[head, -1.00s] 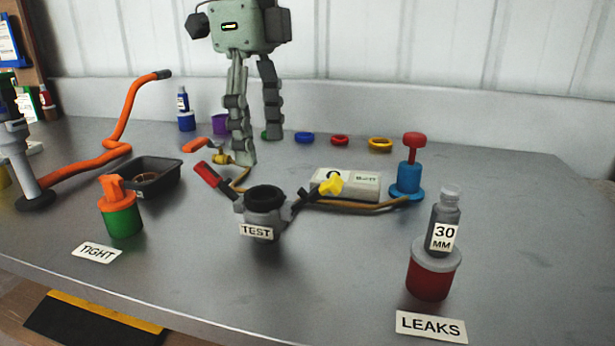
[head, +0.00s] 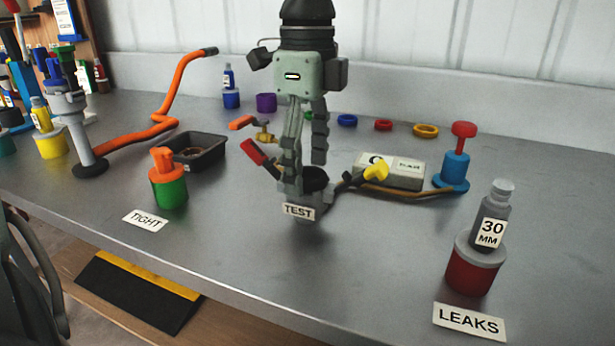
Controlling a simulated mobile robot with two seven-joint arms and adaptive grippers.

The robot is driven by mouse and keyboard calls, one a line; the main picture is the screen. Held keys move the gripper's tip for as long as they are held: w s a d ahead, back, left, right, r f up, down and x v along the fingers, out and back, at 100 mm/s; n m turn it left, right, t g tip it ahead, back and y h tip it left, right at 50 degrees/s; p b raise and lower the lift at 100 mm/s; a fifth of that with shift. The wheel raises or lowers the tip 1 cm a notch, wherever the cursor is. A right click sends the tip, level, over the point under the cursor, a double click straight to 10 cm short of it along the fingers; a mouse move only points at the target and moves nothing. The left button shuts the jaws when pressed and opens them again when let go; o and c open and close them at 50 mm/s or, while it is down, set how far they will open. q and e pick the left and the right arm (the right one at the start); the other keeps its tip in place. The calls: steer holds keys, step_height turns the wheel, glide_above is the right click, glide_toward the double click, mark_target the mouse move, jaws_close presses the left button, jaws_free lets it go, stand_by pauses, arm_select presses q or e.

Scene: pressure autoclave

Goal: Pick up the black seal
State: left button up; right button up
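I cannot tell whether either finger touches the ring. My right gripper is not in view.
A red-handled clamp (head: 260,157) and a yellow-tipped lever (head: 374,173) flank the pot. A black tray (head: 208,160) stands left, a gauge box (head: 392,168) right. The front right holds a bottle on a red pot (head: 472,270).

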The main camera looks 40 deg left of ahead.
arm_select(q)
steer(key=c, duration=0.9)
steer(key=shift+r, duration=0.1)
